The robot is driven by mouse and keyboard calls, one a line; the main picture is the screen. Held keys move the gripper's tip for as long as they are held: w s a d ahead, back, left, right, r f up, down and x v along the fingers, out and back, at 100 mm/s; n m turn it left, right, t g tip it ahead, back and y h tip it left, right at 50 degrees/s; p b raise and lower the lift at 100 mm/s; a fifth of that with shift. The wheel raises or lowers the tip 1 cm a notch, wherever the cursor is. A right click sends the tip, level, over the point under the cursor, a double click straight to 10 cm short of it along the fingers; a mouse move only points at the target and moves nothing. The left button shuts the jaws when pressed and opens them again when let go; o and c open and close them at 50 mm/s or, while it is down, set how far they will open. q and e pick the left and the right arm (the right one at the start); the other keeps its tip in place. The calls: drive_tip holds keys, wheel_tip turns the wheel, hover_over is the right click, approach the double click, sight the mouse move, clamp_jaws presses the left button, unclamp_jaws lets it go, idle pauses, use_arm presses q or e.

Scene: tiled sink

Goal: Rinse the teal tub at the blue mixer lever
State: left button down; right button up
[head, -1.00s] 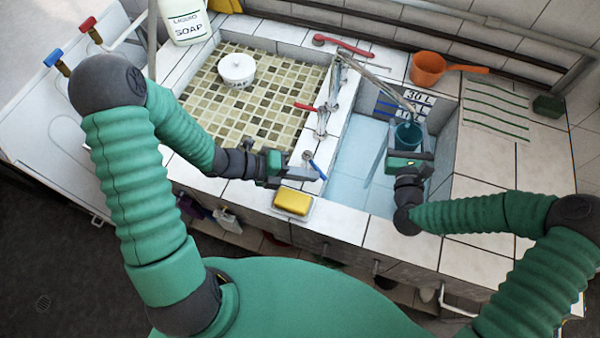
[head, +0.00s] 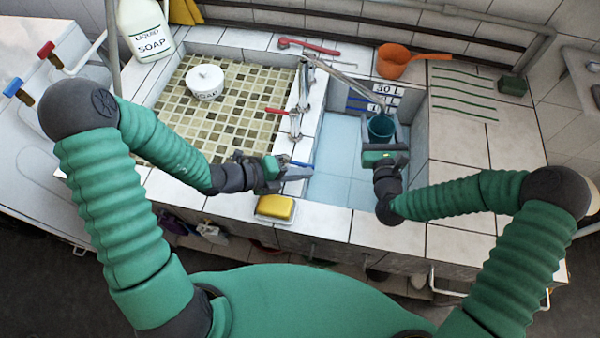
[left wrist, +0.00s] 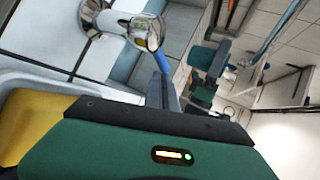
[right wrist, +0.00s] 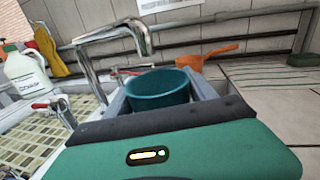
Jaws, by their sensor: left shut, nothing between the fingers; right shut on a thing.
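The teal tub (head: 381,127) is held upright by my right gripper (head: 385,150), over the blue-floored right basin and close to the chrome spout (head: 345,80). The right wrist view shows the tub (right wrist: 158,88) between the two fingers. The blue mixer lever (head: 301,163) sits on the divider between the basins, partly hidden by my left gripper (head: 298,173). My left gripper is shut and empty, its fingers right beside the lever. In the left wrist view the lever (left wrist: 160,60) shows just beyond the fingertips, under the chrome tap body (left wrist: 147,32); contact is unclear. No water stream is visible.
A yellow sponge (head: 275,207) lies on the front ledge just below my left gripper. A red lever (head: 277,111) stands farther back on the divider. An orange dipper (head: 395,60) is on the back ledge.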

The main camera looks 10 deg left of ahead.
idle(0.6)
use_arm(q)
drive_tip(key=v, duration=1.2)
drive_tip(key=w+a+f+g+h, duration=0.1)
drive_tip(key=f+h, duration=0.1)
drive_tip(key=w+f+m+g+h, duration=0.1)
drive_tip(key=w+f+h, duration=0.1)
drive_tip(key=w+a+f+m+g+h, duration=0.1)
drive_tip(key=f+h, duration=0.1)
drive_tip(key=shift+w+a, duration=0.35)
drive_tip(key=x, duration=0.9)
drive_tip(key=shift+d+r, duration=0.1)
drive_tip(key=shift+d, duration=0.2)
